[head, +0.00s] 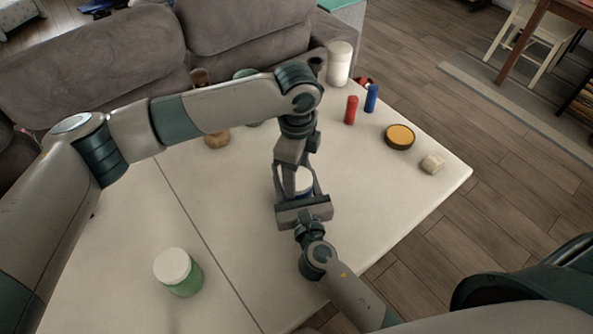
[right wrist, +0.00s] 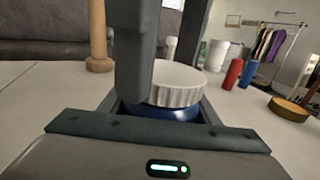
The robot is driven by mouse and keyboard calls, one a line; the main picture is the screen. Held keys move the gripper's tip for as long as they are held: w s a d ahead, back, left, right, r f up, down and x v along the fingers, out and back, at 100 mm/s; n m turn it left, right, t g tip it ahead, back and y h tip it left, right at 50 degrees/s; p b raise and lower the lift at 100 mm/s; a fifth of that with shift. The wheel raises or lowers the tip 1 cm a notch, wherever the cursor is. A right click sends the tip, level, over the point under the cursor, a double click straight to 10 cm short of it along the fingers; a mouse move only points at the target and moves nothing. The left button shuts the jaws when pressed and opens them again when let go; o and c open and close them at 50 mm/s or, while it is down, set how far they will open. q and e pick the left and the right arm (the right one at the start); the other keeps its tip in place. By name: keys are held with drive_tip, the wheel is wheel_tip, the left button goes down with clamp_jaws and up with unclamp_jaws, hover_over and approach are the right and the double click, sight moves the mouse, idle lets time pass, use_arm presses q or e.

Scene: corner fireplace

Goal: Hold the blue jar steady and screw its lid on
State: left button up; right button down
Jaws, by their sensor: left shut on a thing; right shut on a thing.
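The blue jar (head: 306,195) stands on the pale table between my two grippers, mostly hidden in the head view; its blue body (right wrist: 178,113) also shows in the right wrist view. The white ribbed lid (right wrist: 178,84) sits on top of the jar; I cannot tell how tightly. My left gripper (head: 302,184) comes from above, its fingers pointing down and shut on the lid; one finger covers part of the lid in the right wrist view. My right gripper (head: 303,208) comes in low from the near side and is shut on the jar body.
A green jar with a white lid (head: 178,272) stands at the near left. A red cylinder (head: 351,110), blue cylinder (head: 371,98), dark yellow-topped tin (head: 400,137) and beige block (head: 432,164) stand at the right. A wooden piece (head: 217,139) is beyond my left arm.

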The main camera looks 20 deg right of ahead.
use_arm(q)
drive_tip(key=m, duration=0.4)
drive_tip(key=shift+m, duration=0.4)
drive_tip(key=m, duration=0.4)
drive_tip(key=o, duration=1)
drive_tip(key=shift+r, duration=0.1)
drive_tip(key=shift+r, duration=2.15)
drive_tip(key=shift+n, duration=0.3)
drive_tip(key=shift+c, duration=0.4)
